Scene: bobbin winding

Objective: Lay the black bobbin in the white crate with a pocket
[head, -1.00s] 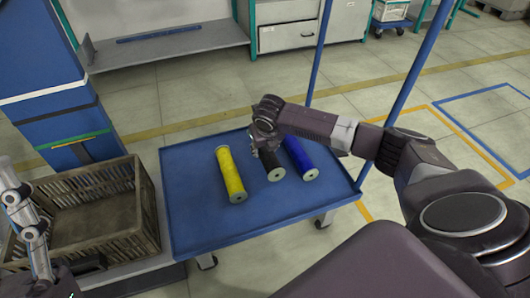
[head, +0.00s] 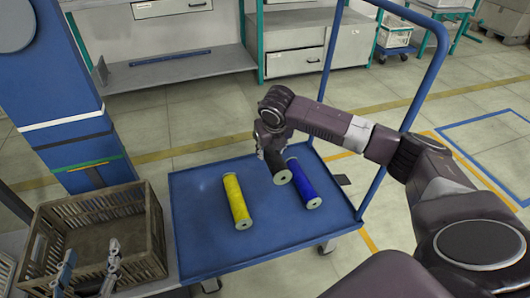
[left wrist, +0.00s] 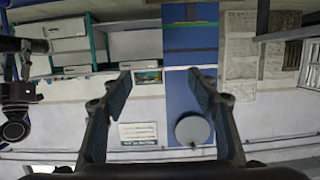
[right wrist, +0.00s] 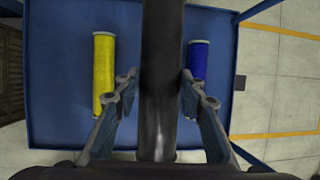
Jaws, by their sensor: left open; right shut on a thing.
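The black bobbin (head: 275,160) is in my right gripper (head: 271,140), above the blue cart. In the right wrist view the black bobbin (right wrist: 160,80) runs lengthwise between the two fingers (right wrist: 158,98). Much of it is hidden by the gripper in the head view. My left gripper (head: 90,262) is open and empty, in front of the brown crate; the left wrist view also shows its spread fingers (left wrist: 160,88). A small whitish crate (head: 395,37) stands on a blue dolly at the back right; I cannot tell whether it has a pocket.
A yellow bobbin (head: 236,201) and a blue bobbin (head: 304,184) lie on the blue cart (head: 205,240), either side of the black one. A brown slatted crate (head: 148,225) stands left of the cart. Blue cart posts rise behind. The cart's front is clear.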

